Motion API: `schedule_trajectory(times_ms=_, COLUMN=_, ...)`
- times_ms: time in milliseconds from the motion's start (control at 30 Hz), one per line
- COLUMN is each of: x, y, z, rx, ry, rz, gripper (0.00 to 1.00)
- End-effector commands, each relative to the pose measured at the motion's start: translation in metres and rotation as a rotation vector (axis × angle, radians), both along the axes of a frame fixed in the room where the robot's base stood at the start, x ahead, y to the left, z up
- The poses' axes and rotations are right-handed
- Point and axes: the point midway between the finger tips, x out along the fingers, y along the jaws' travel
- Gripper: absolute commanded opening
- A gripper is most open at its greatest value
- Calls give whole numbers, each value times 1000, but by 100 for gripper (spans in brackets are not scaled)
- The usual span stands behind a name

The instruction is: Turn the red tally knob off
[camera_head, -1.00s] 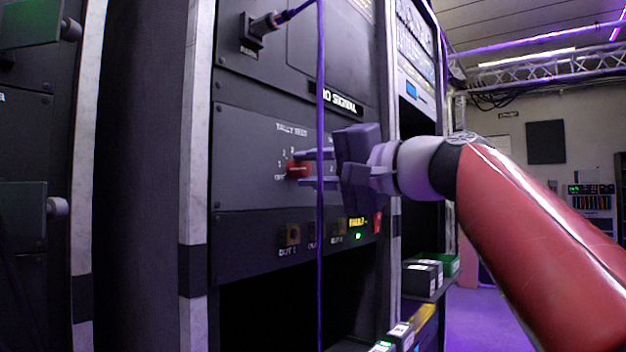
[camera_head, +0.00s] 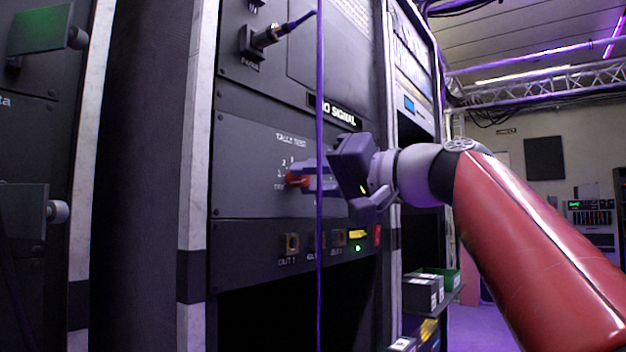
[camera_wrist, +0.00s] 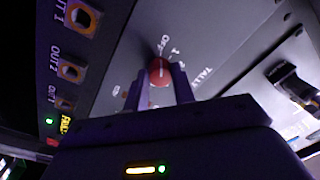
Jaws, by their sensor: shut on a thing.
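The red tally knob (camera_head: 296,181) sits on the dark rack panel (camera_head: 245,160), among small white position labels. My gripper (camera_head: 303,178) is shut on the knob, coming from the right and rolled at a tilt. In the wrist view the red knob (camera_wrist: 159,72) lies between the two fingers of my gripper (camera_wrist: 162,80). Its white pointer line appears to point at or close to the OFF label (camera_wrist: 165,42). The labels 1 and 2 are beside OFF. The fingers hide part of the knob.
A purple cable (camera_head: 320,250) hangs in front of the panel and crosses my gripper in the head view. A plugged connector (camera_head: 266,37) sticks out above. Bins (camera_head: 424,288) stand at lower right.

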Motion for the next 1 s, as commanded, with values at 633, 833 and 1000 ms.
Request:
schedule_trajectory(times_ms=633, x=0, y=0, z=-1, rx=-1, ry=1, rz=0, gripper=47)
schedule_trajectory(times_ms=833, x=-9, y=-14, z=-1, rx=-2, ry=0, rz=-4, gripper=47)
schedule_trajectory(times_ms=1000, x=-28, y=-38, z=-2, rx=0, ry=0, rz=-4, gripper=47)
